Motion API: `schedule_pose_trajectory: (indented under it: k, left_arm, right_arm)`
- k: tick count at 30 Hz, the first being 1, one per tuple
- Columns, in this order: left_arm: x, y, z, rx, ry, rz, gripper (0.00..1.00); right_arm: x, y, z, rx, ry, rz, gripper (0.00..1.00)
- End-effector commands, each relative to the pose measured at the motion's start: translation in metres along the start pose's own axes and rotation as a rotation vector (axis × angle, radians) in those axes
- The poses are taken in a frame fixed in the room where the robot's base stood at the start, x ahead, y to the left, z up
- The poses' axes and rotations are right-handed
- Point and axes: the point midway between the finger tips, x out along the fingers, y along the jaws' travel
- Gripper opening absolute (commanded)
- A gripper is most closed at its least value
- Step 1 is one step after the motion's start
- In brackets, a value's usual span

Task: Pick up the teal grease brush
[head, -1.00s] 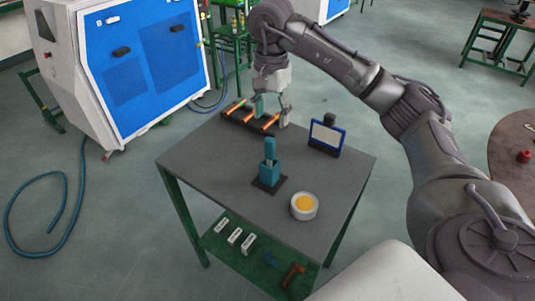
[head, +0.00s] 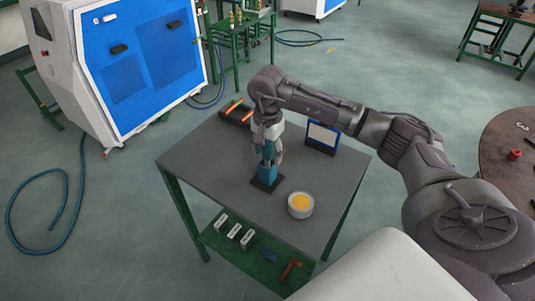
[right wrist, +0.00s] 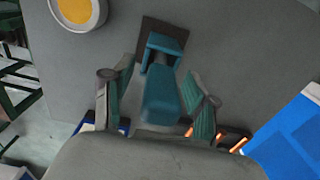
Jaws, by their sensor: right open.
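The teal grease brush (right wrist: 161,98) stands upright in a teal holder (head: 269,173) on a dark square base (head: 266,184) on the grey table. My right gripper (head: 266,155) is over the brush from above and hides most of it in the head view. In the right wrist view, my right gripper (right wrist: 158,112) is open, with one finger on each side of the brush handle. I see space between the fingers and the handle. My left gripper is not in view.
A round tin with yellow contents (head: 300,204) stands right of the holder. A blue-framed panel (head: 323,138) stands behind it, and a dark rack with orange-handled tools (head: 236,110) at the back left. The table's front left (head: 200,165) is clear.

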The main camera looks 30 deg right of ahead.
Motion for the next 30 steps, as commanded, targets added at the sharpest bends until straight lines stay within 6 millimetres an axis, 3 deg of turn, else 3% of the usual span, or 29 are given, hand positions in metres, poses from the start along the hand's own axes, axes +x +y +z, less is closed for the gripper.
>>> schedule_pose_trajectory:
  k: [5,15,25,30]
  left_arm:
    - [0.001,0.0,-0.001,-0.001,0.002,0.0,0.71]
    - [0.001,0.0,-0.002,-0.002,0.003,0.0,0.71]
    - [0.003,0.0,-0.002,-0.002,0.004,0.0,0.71]
    - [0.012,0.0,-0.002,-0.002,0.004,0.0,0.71]
  right_arm:
    - [0.0,0.0,0.0,0.0,0.0,-0.001,0.58]
    - [0.0,0.0,0.0,0.001,0.0,-0.001,0.02]
    - [-0.004,-0.001,-0.001,0.001,0.001,-0.003,0.0]
    - [-0.029,-0.001,-0.001,0.002,0.004,-0.007,0.0]
